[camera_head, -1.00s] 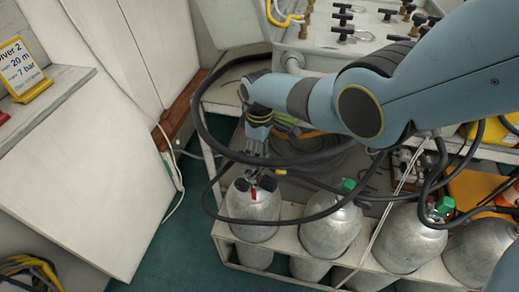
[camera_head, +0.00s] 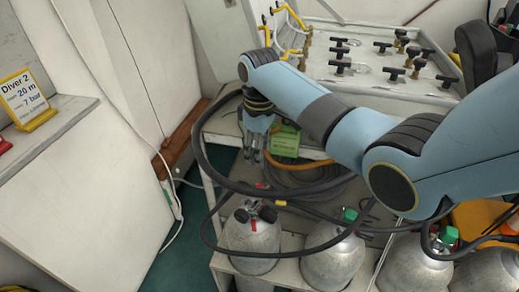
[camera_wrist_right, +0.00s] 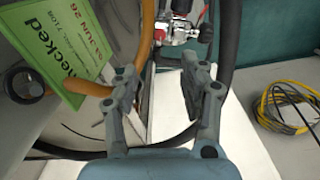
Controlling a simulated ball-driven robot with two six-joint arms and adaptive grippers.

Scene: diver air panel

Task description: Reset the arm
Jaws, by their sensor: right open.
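My right arm reaches in from the right in the head view, and its right gripper (camera_head: 254,160) points down above the leftmost grey cylinder (camera_head: 252,240), apart from it. In the right wrist view the two fingers of the right gripper (camera_wrist_right: 160,95) are spread with nothing between them. A red and chrome valve fitting (camera_wrist_right: 182,28) lies beyond the fingertips, and a green "checked" tag (camera_wrist_right: 62,42) is at the left. The same green tag (camera_head: 285,142) shows beside the gripper in the head view. My left gripper does not show.
Several grey cylinders stand in a white rack along the bottom, with black hoses (camera_head: 215,180) looping over them. A white panel with black valve handles (camera_head: 385,70) is behind my arm. A yellow-framed Diver 2 sign (camera_head: 27,100) stands on a left shelf.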

